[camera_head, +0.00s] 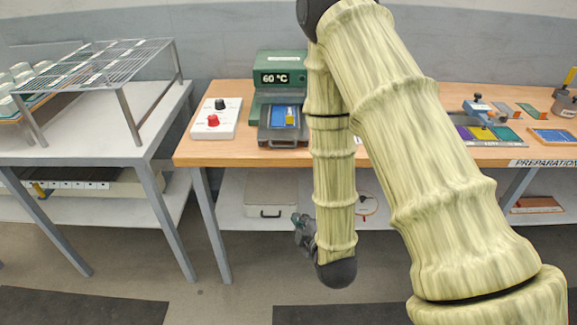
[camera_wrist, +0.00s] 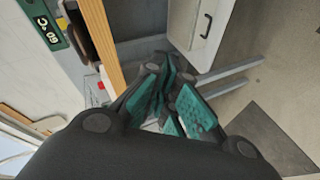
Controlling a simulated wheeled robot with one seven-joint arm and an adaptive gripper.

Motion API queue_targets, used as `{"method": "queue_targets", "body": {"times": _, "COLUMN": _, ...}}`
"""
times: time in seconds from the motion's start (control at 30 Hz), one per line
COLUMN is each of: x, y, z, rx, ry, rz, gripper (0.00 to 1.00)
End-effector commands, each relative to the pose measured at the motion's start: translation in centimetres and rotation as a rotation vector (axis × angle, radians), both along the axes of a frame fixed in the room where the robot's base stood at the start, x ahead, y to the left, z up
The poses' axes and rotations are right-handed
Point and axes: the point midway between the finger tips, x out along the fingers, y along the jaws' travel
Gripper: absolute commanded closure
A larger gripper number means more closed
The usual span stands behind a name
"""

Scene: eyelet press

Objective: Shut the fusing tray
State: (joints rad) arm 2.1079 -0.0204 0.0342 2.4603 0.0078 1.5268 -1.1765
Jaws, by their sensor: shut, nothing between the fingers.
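The fusing machine (camera_head: 278,72) is a green box with a "60 °C" display on the wooden bench. Its grey tray (camera_head: 270,136) sticks out at the front towards me, with a blue and yellow piece (camera_head: 285,116) on it. My arm hides the machine's right side. My gripper (camera_head: 301,222) hangs below the bench's front edge, well under the tray and apart from it. In the wrist view my gripper's teal-padded fingers (camera_wrist: 172,100) are together with nothing between them. The machine's display (camera_wrist: 46,33) shows sideways at the upper left there.
A white control box (camera_head: 216,118) with black and red knobs stands left of the machine. The wooden bench (camera_head: 200,152) has a shelf below with a white case (camera_head: 270,196). A wire rack (camera_head: 110,65) stands on the left table. Coloured pieces lie on the bench's right.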

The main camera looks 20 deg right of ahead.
Motion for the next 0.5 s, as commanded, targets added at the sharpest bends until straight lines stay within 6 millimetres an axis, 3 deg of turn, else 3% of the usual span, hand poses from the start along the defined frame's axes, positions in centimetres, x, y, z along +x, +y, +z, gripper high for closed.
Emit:
{"method": "queue_targets", "body": {"times": 0.1, "x": 2.4, "y": 0.6, "z": 3.8, "rx": -0.164, "ry": -0.186, "rz": 0.061, "gripper": 1.00}}
{"method": "queue_targets", "body": {"times": 0.23, "x": 3.5, "y": 1.0, "z": 7.4, "rx": -0.302, "ry": -0.328, "rz": 0.089, "gripper": 1.00}}
{"method": "queue_targets", "body": {"times": 0.37, "x": 4.0, "y": 1.2, "z": 9.3, "rx": -0.377, "ry": -0.400, "rz": 0.096, "gripper": 1.00}}
{"method": "queue_targets", "body": {"times": 0.5, "x": 4.2, "y": 1.2, "z": 9.8, "rx": -0.401, "ry": -0.422, "rz": 0.097, "gripper": 1.00}}
